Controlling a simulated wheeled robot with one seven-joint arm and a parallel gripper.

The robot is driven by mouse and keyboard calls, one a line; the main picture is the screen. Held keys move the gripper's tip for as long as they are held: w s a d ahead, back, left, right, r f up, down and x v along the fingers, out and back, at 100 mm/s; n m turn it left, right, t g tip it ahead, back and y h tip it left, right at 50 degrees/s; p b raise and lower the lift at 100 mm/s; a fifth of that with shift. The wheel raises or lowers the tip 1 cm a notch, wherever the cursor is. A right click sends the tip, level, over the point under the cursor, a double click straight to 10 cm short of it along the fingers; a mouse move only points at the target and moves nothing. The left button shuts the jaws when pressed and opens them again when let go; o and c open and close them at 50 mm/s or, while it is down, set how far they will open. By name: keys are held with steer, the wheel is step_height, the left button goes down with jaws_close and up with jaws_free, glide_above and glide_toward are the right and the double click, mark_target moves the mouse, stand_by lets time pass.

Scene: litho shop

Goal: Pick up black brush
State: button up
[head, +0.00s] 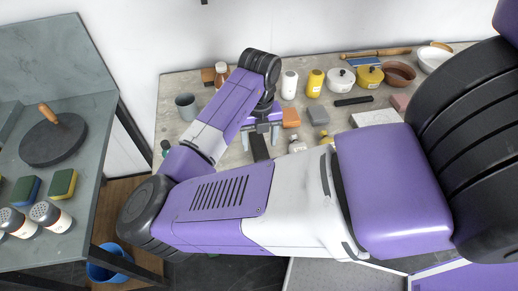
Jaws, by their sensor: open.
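My gripper (262,129) is over the table (180,84) in the middle of the head view, pointing down and open. A dark, flat, elongated thing (260,148) shows just in front of the gripper, partly hidden by my arm; it may be the black brush. Whether it touches the fingers I cannot tell. Another black, narrow bar (353,101) lies on the table to the right, in front of the yellow pot; it could also be the brush. No bristles can be made out on either.
An orange block (291,118) and a grey block (318,115) lie right of the gripper. Bottles, including a yellow one (315,83), and lidded pots (341,79) stand behind. A grey cup (187,107) stands left. My arm hides the table's front.

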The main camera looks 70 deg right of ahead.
mark_target(259, 145)
steer(key=shift+f, duration=1.4)
steer(key=shift+c, duration=0.4)
jaws_close()
steer(key=shift+w+r, duration=0.1)
steer(key=shift+r, duration=0.1)
step_height(259, 145, up, 20)
steer(key=b, duration=0.1)
steer(key=shift+f, duration=0.15)
